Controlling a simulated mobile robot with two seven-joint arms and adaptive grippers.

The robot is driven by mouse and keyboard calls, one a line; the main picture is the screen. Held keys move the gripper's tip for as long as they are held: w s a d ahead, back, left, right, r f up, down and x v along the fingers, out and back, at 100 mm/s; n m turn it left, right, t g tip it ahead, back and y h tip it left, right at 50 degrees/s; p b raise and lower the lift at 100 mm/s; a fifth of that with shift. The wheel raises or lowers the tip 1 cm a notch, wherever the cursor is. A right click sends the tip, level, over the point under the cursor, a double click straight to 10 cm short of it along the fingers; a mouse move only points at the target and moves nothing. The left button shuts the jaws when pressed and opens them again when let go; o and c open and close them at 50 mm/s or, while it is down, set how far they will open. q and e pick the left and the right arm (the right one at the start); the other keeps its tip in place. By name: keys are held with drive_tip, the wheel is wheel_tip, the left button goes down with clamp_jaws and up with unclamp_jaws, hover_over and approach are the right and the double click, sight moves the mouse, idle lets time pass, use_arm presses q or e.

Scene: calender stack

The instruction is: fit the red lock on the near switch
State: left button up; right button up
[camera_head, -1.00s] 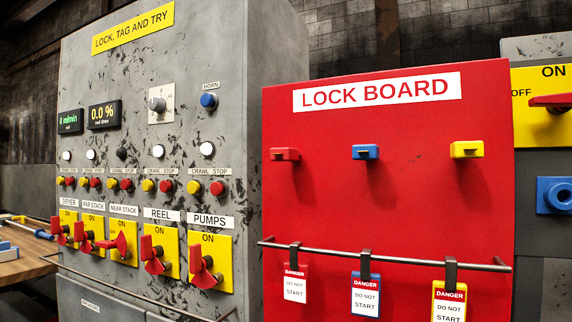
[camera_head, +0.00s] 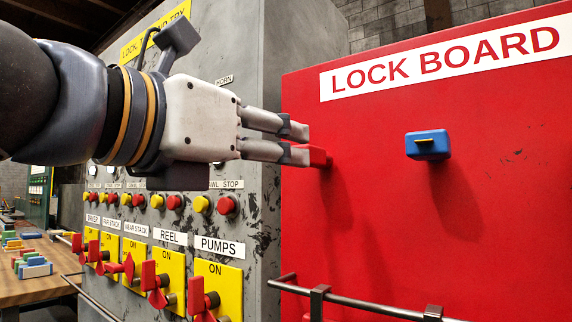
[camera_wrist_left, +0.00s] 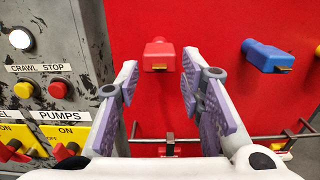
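The red lock (camera_head: 319,157) is on the lock board (camera_head: 390,130), near its left edge. My left gripper (camera_head: 302,143) reaches in from the left with its fingers apart, tips beside the lock. In the left wrist view the red lock (camera_wrist_left: 159,52) shows in the gap between the open fingers, near the tips; I cannot tell whether they touch it. The near stack switch (camera_head: 129,267) is on the grey panel at the lower left, a red handle on a yellow plate, under its NEAR STACK label. The right gripper is not in view.
A blue lock (camera_head: 428,145) is on the board right of the red one. A metal rail (camera_head: 375,309) crosses the board's lower part. Reel and pumps switches (camera_head: 205,297) stick out of the panel. A wooden table (camera_head: 50,286) with coloured blocks stands at the left.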

use_arm(q)
drive_tip(key=shift+f+x, duration=0.2)
drive_tip(key=shift+x, duration=2.95)
drive_tip(key=shift+c, duration=0.2)
clamp_jaws()
